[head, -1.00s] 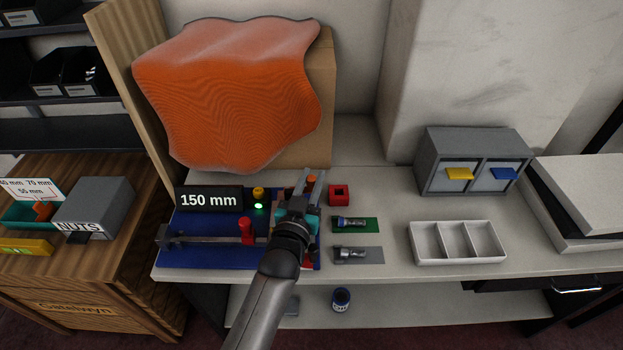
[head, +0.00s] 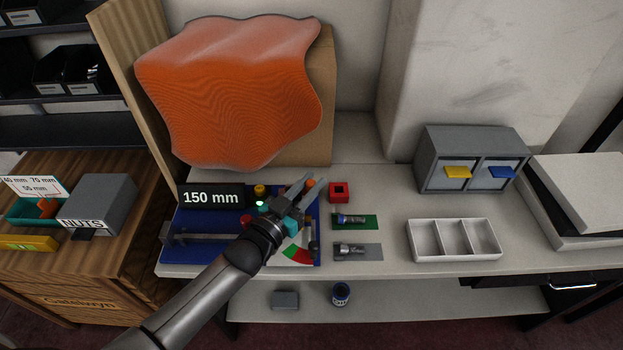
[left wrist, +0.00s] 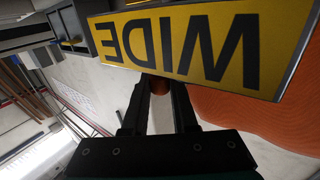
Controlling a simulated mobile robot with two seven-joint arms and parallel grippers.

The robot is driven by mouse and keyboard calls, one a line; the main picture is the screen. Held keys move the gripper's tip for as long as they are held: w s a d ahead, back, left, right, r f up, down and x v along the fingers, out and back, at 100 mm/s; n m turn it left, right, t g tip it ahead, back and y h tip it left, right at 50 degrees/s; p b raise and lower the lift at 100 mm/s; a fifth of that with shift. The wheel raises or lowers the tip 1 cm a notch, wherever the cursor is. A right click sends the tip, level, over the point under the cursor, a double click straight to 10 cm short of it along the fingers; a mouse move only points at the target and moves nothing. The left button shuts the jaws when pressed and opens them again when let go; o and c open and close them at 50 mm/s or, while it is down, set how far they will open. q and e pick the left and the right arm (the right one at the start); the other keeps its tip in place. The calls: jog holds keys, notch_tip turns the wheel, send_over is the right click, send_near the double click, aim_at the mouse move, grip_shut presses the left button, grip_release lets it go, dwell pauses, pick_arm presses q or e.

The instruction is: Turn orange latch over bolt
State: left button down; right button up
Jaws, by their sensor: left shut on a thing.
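The blue fixture board (head: 190,257) stands on the light bench, with a grey bar (head: 205,238) along it. My left gripper (head: 307,186) is over its back right corner, fingers pointing up and right. It is shut on the small orange latch (head: 310,182), mostly hidden by the fingers. In the left wrist view a small round orange-brown part (left wrist: 159,87) shows between the fingertips. I cannot make out the bolt or how the latch sits over it. My right gripper is not in view.
A black "150 mm" sign (head: 211,197) and yellow knob (head: 259,190) stand beside my arm. A red block (head: 339,192), a white tray (head: 454,241) and grey drawers (head: 472,160) are to the right. A yellow "WIDE" plate (left wrist: 195,45) crosses the left wrist view.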

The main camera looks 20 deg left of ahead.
pick_arm(q)
jog(key=shift+s+a+f+m+g+h, duration=0.1)
jog(key=shift+s+m+g+h, duration=0.15)
jog(key=shift+m+h, duration=0.25)
jog(key=shift+s+m+g+h, duration=0.15)
jog(key=shift+m+g+h, duration=0.1)
jog(key=shift+m+h, duration=0.25)
jog(key=shift+s+h, duration=0.1)
jog(key=shift+h, duration=0.5)
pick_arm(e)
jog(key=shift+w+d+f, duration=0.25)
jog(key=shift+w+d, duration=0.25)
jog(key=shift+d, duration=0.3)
pick_arm(q)
jog(key=c, duration=0.9)
grip_release()
jog(key=shift+o, duration=1.1)
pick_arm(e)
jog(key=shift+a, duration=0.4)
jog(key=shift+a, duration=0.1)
